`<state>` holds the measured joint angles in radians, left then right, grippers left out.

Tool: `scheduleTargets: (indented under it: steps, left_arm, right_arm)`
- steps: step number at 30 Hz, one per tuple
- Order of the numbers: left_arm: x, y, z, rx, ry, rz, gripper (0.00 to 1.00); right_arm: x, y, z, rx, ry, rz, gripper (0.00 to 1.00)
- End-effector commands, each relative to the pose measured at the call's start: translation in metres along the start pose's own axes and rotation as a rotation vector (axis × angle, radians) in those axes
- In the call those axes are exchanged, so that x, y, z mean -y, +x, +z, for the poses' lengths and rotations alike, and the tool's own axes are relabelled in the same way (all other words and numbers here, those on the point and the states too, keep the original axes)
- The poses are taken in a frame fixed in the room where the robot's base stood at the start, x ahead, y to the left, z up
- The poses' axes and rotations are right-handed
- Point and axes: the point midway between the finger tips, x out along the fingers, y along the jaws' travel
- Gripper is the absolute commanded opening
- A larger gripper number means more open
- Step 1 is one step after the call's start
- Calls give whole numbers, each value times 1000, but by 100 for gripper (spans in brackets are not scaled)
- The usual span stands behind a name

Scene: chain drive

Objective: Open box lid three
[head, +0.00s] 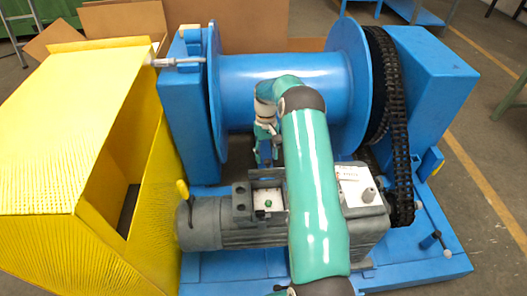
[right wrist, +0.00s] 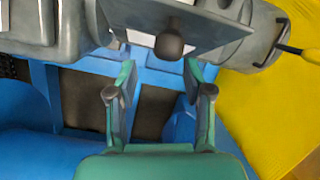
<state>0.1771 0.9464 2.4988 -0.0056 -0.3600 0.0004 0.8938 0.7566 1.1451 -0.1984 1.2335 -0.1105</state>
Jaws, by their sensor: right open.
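A grey motor (head: 225,232) lies in front of the blue drum. On top is a pale plate (head: 268,198) with a small green dot, in a dark frame. Right of my arm is a white labelled plate (head: 352,178) with a grey knob. My right gripper (head: 266,155) points down behind the motor, and my forearm hides the motor's middle. In the right wrist view the gripper (right wrist: 158,93) is open and empty, its fingers below a tilted grey plate (right wrist: 215,32) with a dark knob (right wrist: 172,45). I cannot tell which lid is number three. My left gripper is not in view.
A blue drum (head: 285,85) and a black chain (head: 392,110) stand behind and right. A yellow guard (head: 75,130) stands at the left, near a yellow lever (head: 182,190) on the motor. A blue base (head: 235,272) lies underneath.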

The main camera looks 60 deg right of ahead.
Motion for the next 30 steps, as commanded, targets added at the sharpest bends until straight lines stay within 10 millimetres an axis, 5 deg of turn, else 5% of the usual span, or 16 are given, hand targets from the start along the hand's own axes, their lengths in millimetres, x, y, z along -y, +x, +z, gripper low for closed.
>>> scheduleTargets:
  steps: [10, 22, 30]
  left_arm:
    - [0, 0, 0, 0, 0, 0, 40]
    - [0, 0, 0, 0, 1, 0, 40]
    - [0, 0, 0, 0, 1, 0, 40]
  right_arm:
    - [10, -14, -6, -2, -15, 5, 51]
    - [-2, -91, -3, -5, 6, 2, 51]
    - [-5, -116, -1, -1, 12, 0, 51]
